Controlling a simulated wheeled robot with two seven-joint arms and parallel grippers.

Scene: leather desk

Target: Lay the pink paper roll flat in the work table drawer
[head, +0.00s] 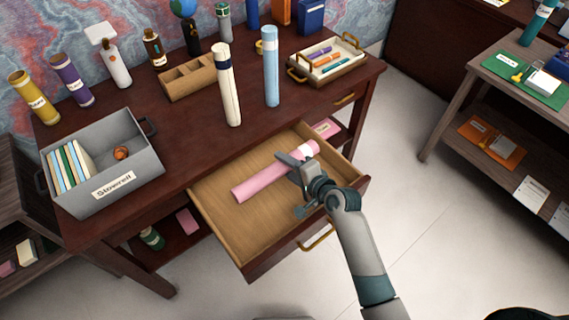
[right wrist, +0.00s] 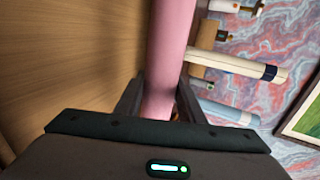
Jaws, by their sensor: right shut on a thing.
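The pink paper roll (head: 258,186) has a white band near its right end and lies level, slanting across the open work table drawer (head: 240,228). My right gripper (head: 297,164) is shut around the roll near its banded end. In the right wrist view the roll (right wrist: 170,45) runs between the two fingers (right wrist: 158,100), with the wooden drawer floor (right wrist: 60,60) beside it. I cannot tell whether the roll touches the drawer floor. The drawer is pulled out and otherwise looks empty. My left gripper is not in view.
A cream roll (head: 228,85) and a light blue roll (head: 271,68) stand upright on the table behind the drawer. A grey bin (head: 125,182) with books stands at left. A tray of markers (head: 350,66) sits at right. The drawer's left part is free.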

